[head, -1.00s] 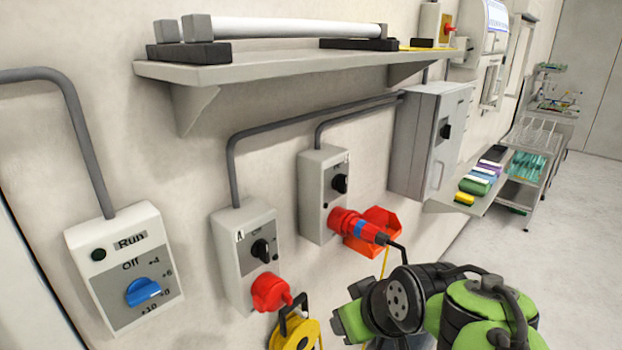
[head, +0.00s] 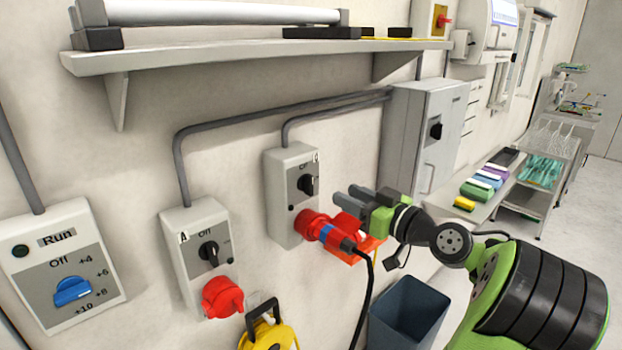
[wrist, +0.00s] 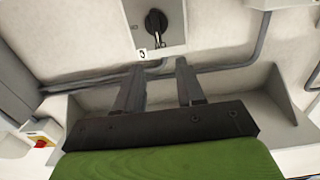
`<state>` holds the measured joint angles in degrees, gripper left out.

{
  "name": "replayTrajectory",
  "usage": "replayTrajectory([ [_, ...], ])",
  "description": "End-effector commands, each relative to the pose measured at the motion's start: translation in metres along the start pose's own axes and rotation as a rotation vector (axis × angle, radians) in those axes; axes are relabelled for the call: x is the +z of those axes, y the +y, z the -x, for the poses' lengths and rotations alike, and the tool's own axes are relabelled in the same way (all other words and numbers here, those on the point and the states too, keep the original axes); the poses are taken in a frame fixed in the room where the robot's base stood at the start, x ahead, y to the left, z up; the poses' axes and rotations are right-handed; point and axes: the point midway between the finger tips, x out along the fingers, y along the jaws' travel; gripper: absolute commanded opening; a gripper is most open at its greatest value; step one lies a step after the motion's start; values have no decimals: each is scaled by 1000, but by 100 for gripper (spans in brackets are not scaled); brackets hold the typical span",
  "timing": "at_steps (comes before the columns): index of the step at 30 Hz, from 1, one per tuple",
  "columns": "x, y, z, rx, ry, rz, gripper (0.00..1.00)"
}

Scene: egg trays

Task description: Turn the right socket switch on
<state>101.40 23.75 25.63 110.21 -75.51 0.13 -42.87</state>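The right socket (head: 279,222) is a grey wall box with a black rotary switch (head: 307,184) on its upper face. A red plug (head: 325,231) with a black cable sits in its lower part. The switch handle looks roughly upright, by a partly visible "Off" label. The switch also shows in the wrist view (wrist: 155,22), beyond the fingertips. My gripper (head: 346,193) is just right of the switch and apart from it. In the wrist view my gripper (wrist: 160,66) has its two fingers spread with nothing between them.
The left socket (head: 182,262), marked A, has a black switch and red cap. A "Run" box (head: 30,285) with a blue knob is farther left. A shelf (head: 230,45) overhangs the sockets. A grey cabinet (head: 408,130) stands right of them; a dark bin (head: 408,312) is below.

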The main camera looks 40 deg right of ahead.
Motion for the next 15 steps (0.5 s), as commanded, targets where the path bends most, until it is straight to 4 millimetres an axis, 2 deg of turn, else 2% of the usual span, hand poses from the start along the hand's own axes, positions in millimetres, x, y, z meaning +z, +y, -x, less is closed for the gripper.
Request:
replayTrajectory([
  [3, -3, -2, -32, -6, 1, -2, 38],
  [9, -3, -2, -80, -5, 0, -2, 38],
  [15, -2, 0, -104, -1, -1, 0, 38],
])
